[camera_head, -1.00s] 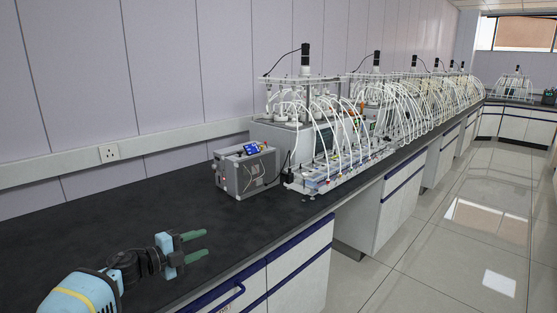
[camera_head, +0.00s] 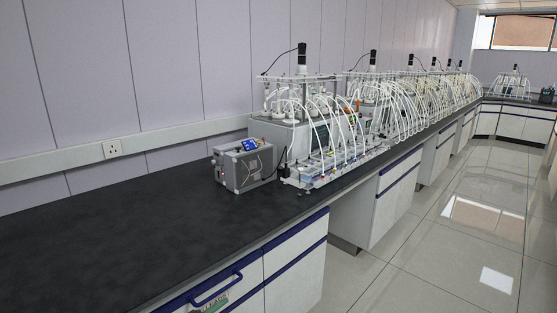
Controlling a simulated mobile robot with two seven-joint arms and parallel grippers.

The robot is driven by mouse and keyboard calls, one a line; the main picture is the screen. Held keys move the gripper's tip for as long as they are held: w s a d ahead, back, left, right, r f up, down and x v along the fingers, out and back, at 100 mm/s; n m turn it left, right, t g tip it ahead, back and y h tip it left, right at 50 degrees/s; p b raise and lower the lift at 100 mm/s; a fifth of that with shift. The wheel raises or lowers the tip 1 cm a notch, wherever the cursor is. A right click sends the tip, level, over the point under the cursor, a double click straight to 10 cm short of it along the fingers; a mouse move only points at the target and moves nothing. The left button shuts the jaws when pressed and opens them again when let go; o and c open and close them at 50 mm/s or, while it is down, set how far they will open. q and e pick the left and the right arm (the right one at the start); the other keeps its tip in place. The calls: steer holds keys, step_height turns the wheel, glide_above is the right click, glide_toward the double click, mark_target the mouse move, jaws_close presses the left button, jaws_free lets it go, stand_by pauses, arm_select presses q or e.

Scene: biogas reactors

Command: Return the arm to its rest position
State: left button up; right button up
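Neither of my grippers nor any part of my arms shows in the head view now. The black bench top (camera_head: 130,235) in front of me is bare at its near end. A grey box-shaped instrument (camera_head: 245,167) with a small blue screen stands on the bench near the middle of the view. Just behind and to the right of it stands a biogas reactor unit (camera_head: 303,135) with many white tubes and a black motor on top.
Further reactor units (camera_head: 408,105) line the bench toward the back right. White cabinets with blue trim (camera_head: 296,275) stand under the bench. The tiled floor (camera_head: 450,240) to the right is clear. A wall socket (camera_head: 112,148) is on the left wall.

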arm_select(q)
steer(key=s+d+f+n+y, duration=0.1)
steer(key=s+f+n+y, duration=0.1)
steer(key=s+f+n, duration=0.6)
steer(key=s+a+f+n+g+y, duration=0.1)
steer(key=s+a+f+n+y, duration=0.1)
steer(key=s, duration=0.9)
steer(key=s+a+f+n+g+y, duration=0.2)
steer(key=s+a+n, duration=0.1)
steer(key=s, duration=0.8)
steer(key=s+a+f+n+g+y, duration=0.1)
steer(key=s+a+f+n+y, duration=0.1)
steer(key=s, duration=0.9)
steer(key=shift+s+a+f+n+g+y, duration=0.15)
steer(key=shift+s+f+n+g+y, duration=0.2)
steer(key=shift+n, duration=0.25)
steer(key=shift+r, duration=0.1)
